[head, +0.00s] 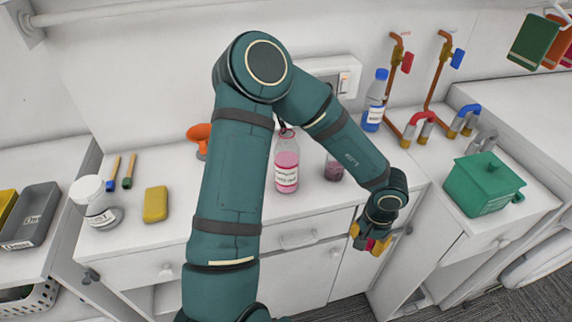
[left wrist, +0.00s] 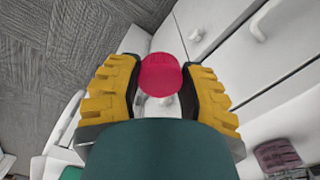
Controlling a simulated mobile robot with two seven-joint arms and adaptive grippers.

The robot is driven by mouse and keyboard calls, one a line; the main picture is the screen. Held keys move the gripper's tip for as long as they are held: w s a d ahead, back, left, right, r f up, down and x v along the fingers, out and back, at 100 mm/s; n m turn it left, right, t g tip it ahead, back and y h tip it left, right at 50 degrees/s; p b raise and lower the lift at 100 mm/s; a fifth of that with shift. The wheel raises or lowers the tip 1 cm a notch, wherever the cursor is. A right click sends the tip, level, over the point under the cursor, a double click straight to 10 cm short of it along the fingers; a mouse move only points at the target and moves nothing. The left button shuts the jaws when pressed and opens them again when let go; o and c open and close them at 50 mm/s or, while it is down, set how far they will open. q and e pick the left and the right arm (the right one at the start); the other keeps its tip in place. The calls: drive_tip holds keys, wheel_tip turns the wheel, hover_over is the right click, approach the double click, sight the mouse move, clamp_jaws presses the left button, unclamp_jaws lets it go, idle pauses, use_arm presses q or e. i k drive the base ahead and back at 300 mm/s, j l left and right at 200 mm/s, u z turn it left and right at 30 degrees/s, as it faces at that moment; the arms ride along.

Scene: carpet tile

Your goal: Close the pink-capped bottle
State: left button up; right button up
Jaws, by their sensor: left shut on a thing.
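A clear bottle of pink liquid (head: 286,172) stands upright on the white counter, behind my left arm in the head view. No pink cap shows on its neck, which is close to the arm's outline. My left gripper (head: 371,240) is out past the counter's front edge, to the right of and lower than the bottle. In the left wrist view its yellow fingers (left wrist: 163,92) are on either side of a round pink cap (left wrist: 160,75), shut on it. In the head view only a little of the cap shows between the fingers. My right gripper is not in view.
A jar with dark pink contents (head: 334,170) stands right of the bottle, partly behind my arm. A blue-capped bottle (head: 374,100) stands farther back. A green lidded box (head: 482,184) is at right. A yellow sponge (head: 155,204) and white-lidded jar (head: 95,200) are at left.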

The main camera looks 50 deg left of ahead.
sight(287, 151)
drive_tip(key=k+j, duration=0.15)
drive_tip(key=k, duration=0.45)
drive_tip(key=u, duration=1.95)
